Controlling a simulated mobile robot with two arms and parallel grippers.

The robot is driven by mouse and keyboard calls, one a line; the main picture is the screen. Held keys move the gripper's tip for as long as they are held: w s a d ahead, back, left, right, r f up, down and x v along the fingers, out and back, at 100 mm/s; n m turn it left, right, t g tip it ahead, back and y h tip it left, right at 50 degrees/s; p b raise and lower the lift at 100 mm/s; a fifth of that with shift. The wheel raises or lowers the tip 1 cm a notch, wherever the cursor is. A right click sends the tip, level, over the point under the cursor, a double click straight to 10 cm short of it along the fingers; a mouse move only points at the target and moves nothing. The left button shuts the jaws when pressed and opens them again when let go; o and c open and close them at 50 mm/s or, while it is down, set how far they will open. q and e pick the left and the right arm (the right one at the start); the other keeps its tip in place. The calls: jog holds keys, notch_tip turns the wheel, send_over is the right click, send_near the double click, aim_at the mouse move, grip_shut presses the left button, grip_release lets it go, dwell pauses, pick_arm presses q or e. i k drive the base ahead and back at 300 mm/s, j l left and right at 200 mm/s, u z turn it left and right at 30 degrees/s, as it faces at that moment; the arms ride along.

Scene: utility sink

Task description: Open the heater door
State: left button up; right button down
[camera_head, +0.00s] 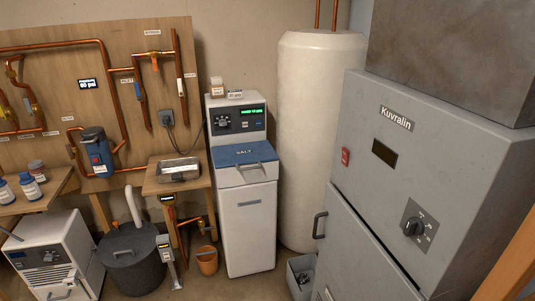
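The heater is most likely the large grey cabinet (440,165) marked "Kuvralin" on the right. Its lower door (362,255) looks shut against the cabinet front and runs out of the bottom of the view. A dark vertical bar handle (319,225) stands out at the door's left edge. Above the door are a red switch (345,156), a dark display (384,153) and a black rotary knob (412,227). Neither of my grippers is in view.
A grey bin (299,275) stands on the floor close to the door's handle side. A tall cream tank (312,140) and a white softener with a blue lid (243,154) stand behind. An orange bucket (207,261) and dark round tub (132,265) are farther left.

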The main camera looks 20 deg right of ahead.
aim_at(362, 269)
jog(key=z, duration=1.3)
